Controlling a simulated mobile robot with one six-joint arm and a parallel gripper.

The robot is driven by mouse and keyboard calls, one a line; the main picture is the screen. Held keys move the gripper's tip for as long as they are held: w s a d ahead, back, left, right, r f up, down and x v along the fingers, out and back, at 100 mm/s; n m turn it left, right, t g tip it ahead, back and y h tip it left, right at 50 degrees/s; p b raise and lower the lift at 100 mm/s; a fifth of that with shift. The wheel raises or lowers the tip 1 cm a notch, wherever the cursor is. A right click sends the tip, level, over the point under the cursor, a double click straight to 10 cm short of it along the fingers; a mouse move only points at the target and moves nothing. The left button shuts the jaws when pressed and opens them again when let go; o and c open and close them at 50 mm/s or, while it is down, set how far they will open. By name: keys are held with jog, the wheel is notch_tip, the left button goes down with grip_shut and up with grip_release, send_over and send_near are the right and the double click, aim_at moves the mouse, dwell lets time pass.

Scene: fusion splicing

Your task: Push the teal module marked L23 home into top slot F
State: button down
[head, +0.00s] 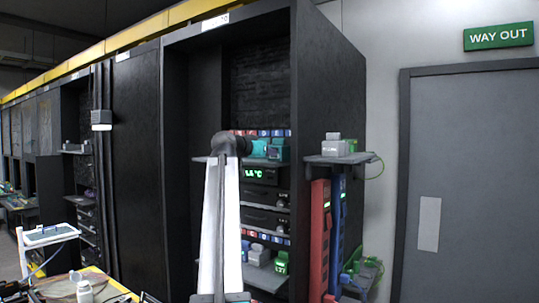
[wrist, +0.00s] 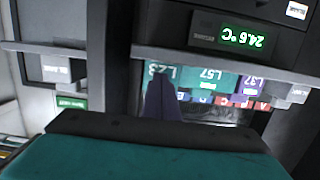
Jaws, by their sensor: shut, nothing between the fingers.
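The teal module marked L23 (wrist: 152,70) is at the left end of a row on a rack shelf, in the upside-down wrist view. My gripper (wrist: 160,82) is shut and empty, its dark fingertips over the lower part of L23's face. I cannot tell whether they touch it. They hide part of the module and the slot label there, so I cannot read F or see how deep L23 sits. In the head view my arm covers part of this shelf, and teal shapes (head: 278,150) show beside my wrist.
Beside L23 sit a teal module L57 (wrist: 208,76) and a purple module L37 (wrist: 249,82). A green temperature display (wrist: 242,40) is close by. A grey side shelf (head: 337,159) carrying grey blocks juts out right of the rack.

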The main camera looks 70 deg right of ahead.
jog(key=shift+r+b+x, duration=0.2)
jog(key=shift+b+x, duration=0.05)
jog(key=shift+x, duration=1)
jog(key=shift+r+b+x, duration=0.2)
jog(key=shift+x, duration=1.1)
jog(key=f+b+v, duration=0.1)
jog(key=v, duration=0.6)
jog(key=shift+a, duration=0.5)
jog(key=shift+w+f, duration=0.1)
jog(key=shift+w, duration=0.1)
